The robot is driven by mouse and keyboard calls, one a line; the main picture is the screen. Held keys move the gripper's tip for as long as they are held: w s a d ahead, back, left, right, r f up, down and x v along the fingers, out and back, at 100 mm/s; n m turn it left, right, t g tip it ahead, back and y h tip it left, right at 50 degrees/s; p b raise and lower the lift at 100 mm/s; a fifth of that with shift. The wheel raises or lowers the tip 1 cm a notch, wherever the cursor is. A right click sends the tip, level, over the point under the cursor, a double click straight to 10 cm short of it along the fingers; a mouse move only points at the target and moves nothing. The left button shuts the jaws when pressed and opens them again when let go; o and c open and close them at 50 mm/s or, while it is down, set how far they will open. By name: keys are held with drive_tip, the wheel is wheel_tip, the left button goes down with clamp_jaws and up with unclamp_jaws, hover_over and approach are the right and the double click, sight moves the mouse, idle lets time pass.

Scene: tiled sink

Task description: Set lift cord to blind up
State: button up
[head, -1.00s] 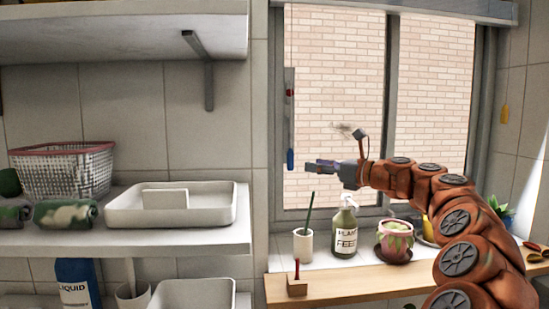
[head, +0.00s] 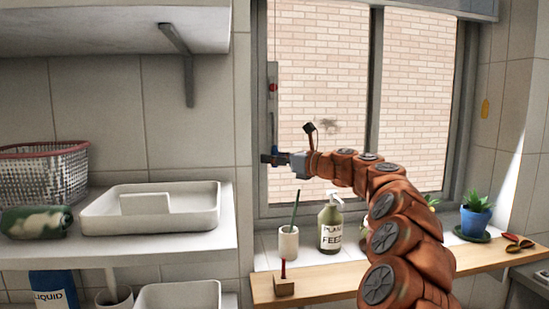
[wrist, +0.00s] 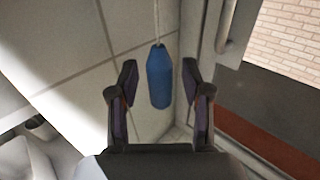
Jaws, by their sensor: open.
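The lift cord ends in a blue pull (wrist: 159,80), hanging upright on a pale cord (wrist: 156,22) in the wrist view. My gripper (wrist: 160,88) is open, with one finger on each side of the pull and visible gaps on both sides. In the head view, my gripper (head: 268,159) is at the left window frame, at the pull's lower end, and the blue pull (head: 274,145) is partly hidden. A grey vertical strip (head: 272,105) with a red mark (head: 272,87) runs above it. The raised blind (head: 430,6) shows at the window top.
Shelves with a white tray (head: 150,208) stand at left.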

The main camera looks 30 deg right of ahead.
clamp_jaws()
idle(0.3)
idle(0.4)
